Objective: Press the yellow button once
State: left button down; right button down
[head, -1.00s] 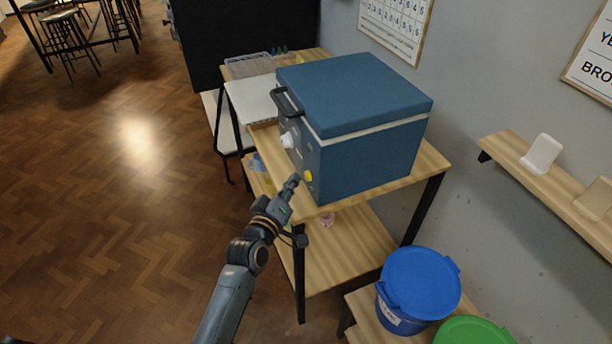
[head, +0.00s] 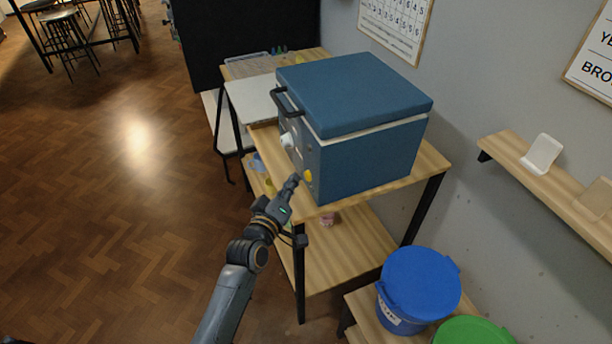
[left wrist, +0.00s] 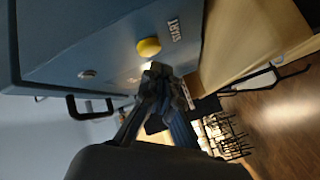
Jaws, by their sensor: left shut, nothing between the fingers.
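The yellow button (head: 308,176) sits low on the front panel of a blue kiln-like box (head: 372,160). In the left wrist view the round yellow button (left wrist: 149,47) shows beside a label reading "START". My left gripper (head: 294,180) is shut and empty, its fingertips just in front of the panel, close to the button. In the left wrist view the shut fingertips (left wrist: 157,72) are near the button, with a small gap seeming to lie between them. My right gripper is not in view.
The box stands on a wooden table (head: 433,160) with black legs. A pale knob (head: 287,140) and a dark handle (head: 286,101) are on its front. A blue bucket (head: 418,285) and a green lid (head: 472,332) are at lower right. The floor at left is open.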

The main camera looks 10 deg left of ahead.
pick_arm(q)
jog(key=shift+d, duration=0.1)
jog(key=shift+w+d, duration=0.2)
jog(key=shift+d, duration=0.1)
jog(key=shift+w+d, duration=0.25)
jog(key=shift+d, duration=0.1)
dwell(0.8)
jog(key=shift+a+p, duration=0.1)
jog(key=shift+p, duration=0.2)
jog(key=shift+s+a, duration=0.5)
jog(key=shift+a, duration=0.1)
jog(key=shift+a, duration=0.1)
jog(key=shift+s+a+p, duration=0.2)
jog(key=shift+a+p, duration=0.05)
jog(key=shift+p, duration=0.05)
jog(key=shift+s+a+p, duration=0.15)
jog(key=shift+s+a, duration=0.45)
jog(key=shift+a, duration=0.3)
jog(key=shift+s+a+p, duration=0.15)
jog(key=shift+s+a, duration=0.45)
jog(key=shift+a, duration=0.25)
